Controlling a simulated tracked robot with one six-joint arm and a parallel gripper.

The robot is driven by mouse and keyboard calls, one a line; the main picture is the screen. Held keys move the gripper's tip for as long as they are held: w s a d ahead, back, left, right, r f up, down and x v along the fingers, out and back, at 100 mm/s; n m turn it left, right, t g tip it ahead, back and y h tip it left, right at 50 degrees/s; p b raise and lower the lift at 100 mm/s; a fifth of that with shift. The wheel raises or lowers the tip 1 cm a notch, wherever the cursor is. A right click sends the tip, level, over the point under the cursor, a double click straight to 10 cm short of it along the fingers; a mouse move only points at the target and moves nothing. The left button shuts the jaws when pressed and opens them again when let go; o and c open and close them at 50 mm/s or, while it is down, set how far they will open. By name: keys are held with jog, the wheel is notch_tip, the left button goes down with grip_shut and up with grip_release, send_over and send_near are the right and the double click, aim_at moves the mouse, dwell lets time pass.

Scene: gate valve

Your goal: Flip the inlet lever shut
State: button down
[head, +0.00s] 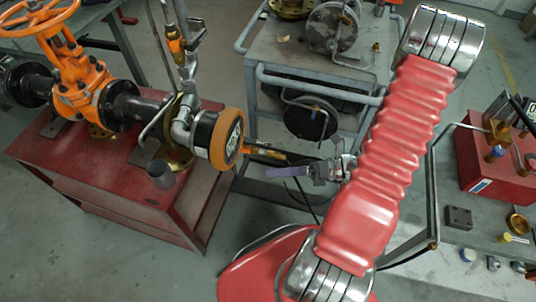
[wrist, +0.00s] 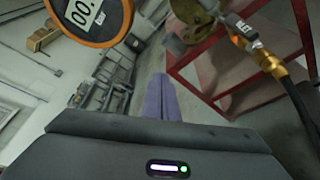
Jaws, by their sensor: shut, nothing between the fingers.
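The orange gate valve (head: 80,85) stands on a red bench (head: 110,195) at the left in the head view. A round orange-rimmed digital gauge (head: 228,138) is fixed at the right end of its pipework; it also shows at the top left of the wrist view (wrist: 92,18). A slanted silver bar (head: 157,120) shows left of the gauge; I cannot tell whether it is the inlet lever. My gripper (head: 276,171) has purple fingers, to the right of and below the gauge, apart from it. In the wrist view, the fingers (wrist: 160,80) are together and empty.
An orange-and-brass fitting with a dark hose (wrist: 272,68) lies close on the right in the wrist view. A grey cart (head: 310,55) stands behind my arm. A workbench (head: 475,235) with a red box (head: 495,165) is at the right. Bare floor shows between bench and cart.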

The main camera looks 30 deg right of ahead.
jog(key=d+f+m+t+h, duration=0.4)
jog(key=d+f+m+t, duration=0.2)
jog(key=m, duration=0.6)
jog(key=shift+s+f+t, duration=0.25)
jog(key=shift+f+t, duration=0.3)
jog(key=shift+t, duration=0.15)
send_near(257, 143)
jog(key=shift+w+a+f, duration=0.15)
jog(key=shift+w+a, duration=0.6)
jog(key=shift+w+a+f, duration=0.2)
jog(key=shift+w+a, duration=0.55)
jog(key=shift+a, duration=0.05)
